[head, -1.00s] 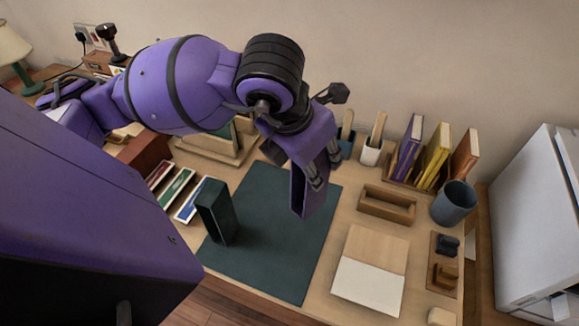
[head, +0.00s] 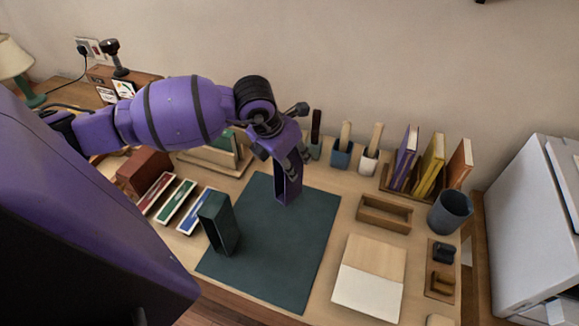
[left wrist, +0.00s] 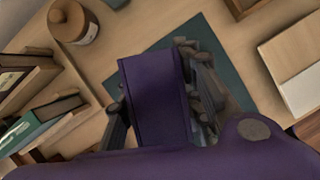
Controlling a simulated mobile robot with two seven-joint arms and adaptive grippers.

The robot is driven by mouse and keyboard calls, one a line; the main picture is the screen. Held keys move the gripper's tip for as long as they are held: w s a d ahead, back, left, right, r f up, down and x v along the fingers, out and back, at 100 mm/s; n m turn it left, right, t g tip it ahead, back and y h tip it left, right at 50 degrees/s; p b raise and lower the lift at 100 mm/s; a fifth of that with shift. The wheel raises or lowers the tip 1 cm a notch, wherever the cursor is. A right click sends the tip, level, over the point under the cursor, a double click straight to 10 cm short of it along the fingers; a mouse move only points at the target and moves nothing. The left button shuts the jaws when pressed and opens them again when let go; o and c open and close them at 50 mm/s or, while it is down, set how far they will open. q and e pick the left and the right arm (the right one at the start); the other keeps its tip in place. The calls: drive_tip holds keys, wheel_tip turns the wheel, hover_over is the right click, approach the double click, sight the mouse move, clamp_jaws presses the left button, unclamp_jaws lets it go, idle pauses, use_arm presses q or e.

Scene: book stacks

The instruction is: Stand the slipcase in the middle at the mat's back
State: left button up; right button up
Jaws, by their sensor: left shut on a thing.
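A purple slipcase (head: 288,188) hangs upright, open side showing, at the middle of the back part of the dark green mat (head: 285,255). My left gripper (head: 291,160) is shut on its upper part from above. In the left wrist view the purple slipcase (left wrist: 152,95) sits between the two fingers. I cannot tell whether its bottom touches the mat. A dark green slipcase (head: 218,223) stands upright on the mat's left part, apart from the purple one. My right gripper is not in view.
Three coloured trays (head: 176,205) lie left of the mat. To the right are an empty wooden box (head: 385,213), a book rack (head: 425,170), a grey cup (head: 450,212) and a two-tone board (head: 370,275). The mat's front and right are clear.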

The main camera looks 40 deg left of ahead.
use_arm(q)
drive_tip(key=shift+a+f, duration=0.15)
drive_tip(key=shift+f, duration=1.55)
drive_tip(key=o, duration=1.2)
drive_tip(key=shift+f, duration=0.1)
drive_tip(key=v, duration=1.2)
drive_tip(key=shift+w+p, duration=0.1)
drive_tip(key=shift+p, duration=0.25)
